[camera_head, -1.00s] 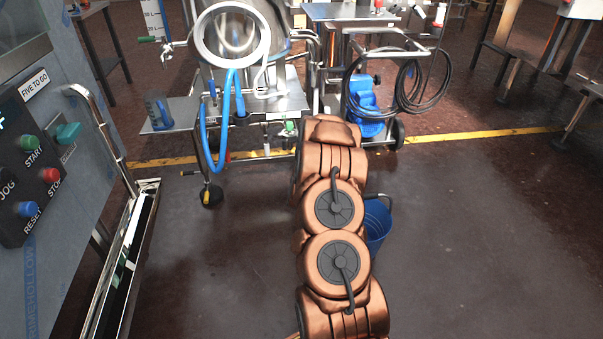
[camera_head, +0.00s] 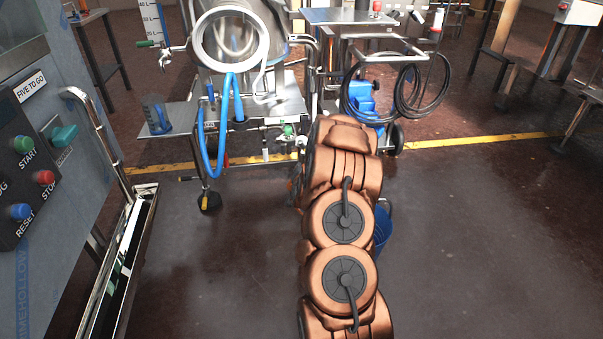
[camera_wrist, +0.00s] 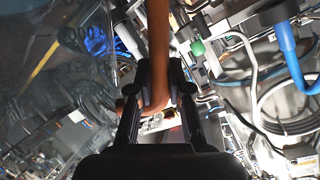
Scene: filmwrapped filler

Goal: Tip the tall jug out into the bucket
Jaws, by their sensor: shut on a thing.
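My gripper (camera_wrist: 152,98) shows in the wrist view, with its fingers closed around an orange-brown handle (camera_wrist: 158,45). Beside it on the left is a large clear wall with printed marks (camera_wrist: 75,75), which looks like the side of the tall jug. The jug's mouth, base and contents cannot be made out. In the head view my arm hides the gripper and the held jug. A blue bucket (camera_head: 383,230) stands on the floor to the right of my arm, partly hidden by it.
A steel machine with a round drum (camera_head: 232,42) and blue hoses stands ahead. A blue jug (camera_head: 155,115) sits on its side shelf (camera_head: 180,120). A control panel (camera_head: 30,175) and metal rail (camera_head: 98,140) stand close on the left.

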